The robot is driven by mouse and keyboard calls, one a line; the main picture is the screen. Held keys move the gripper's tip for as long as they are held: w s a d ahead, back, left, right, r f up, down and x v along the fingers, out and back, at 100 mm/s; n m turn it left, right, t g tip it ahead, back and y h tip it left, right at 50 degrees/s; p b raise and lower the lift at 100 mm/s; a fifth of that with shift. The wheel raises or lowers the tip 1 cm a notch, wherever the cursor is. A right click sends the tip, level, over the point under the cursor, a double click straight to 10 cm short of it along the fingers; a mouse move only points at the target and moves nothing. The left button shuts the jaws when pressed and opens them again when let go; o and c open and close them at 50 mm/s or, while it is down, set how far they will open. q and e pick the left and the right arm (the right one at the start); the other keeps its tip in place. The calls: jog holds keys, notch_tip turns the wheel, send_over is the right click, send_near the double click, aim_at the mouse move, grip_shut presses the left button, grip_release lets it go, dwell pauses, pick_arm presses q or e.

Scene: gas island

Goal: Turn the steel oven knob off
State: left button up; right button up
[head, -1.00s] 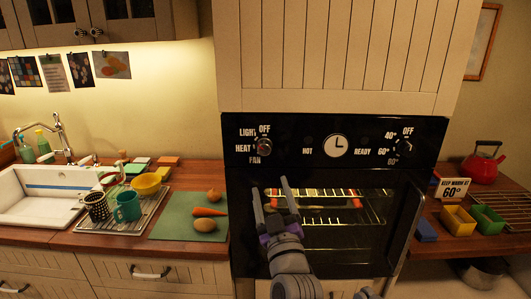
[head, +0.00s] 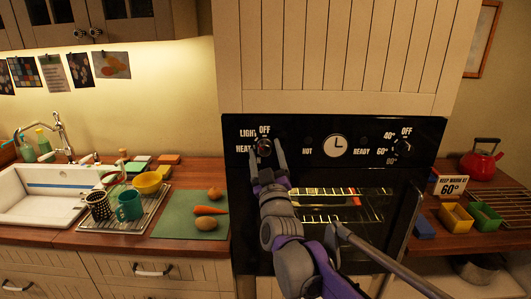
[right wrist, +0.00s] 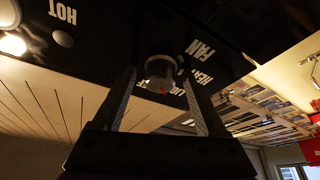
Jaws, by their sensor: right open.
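The steel oven knob (head: 264,147) is on the left of the black control panel, with OFF above it and LIGHT, HEAT and FAN to its left; FAN is hidden in the head view. My right gripper (head: 266,157) is open, with one finger on each side of the knob. The right wrist view shows the round knob (right wrist: 160,70) with a small red mark, between the two finger ends (right wrist: 163,82). I cannot tell whether the fingers touch it, or which label it points to. My left gripper is not in view.
A second, dark knob (head: 403,147) is on the panel's right, past a clock (head: 337,146). Below, the oven interior with racks (head: 340,213) shows. A green mat (head: 190,228) with vegetables is on the left counter; a red kettle (head: 482,167) stands on the right.

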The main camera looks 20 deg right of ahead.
jog(key=shift+c, duration=0.3)
grip_shut()
jog(key=shift+h, duration=0.3)
jog(key=shift+m, duration=0.3)
jog(key=m+h, duration=0.1)
jog(key=m, duration=0.2)
jog(key=m+h, duration=0.2)
jog(key=m, duration=0.1)
jog(key=shift+a, duration=0.2)
jog(key=m+g+h, duration=0.1)
jog(key=m+h, duration=0.1)
jog(key=m, duration=0.2)
jog(key=m+g+h, duration=0.1)
jog(key=m, duration=0.3)
jog(key=shift+a+h, duration=0.1)
jog(key=shift+h, duration=0.3)
jog(key=shift+o, duration=0.3)
grip_release()
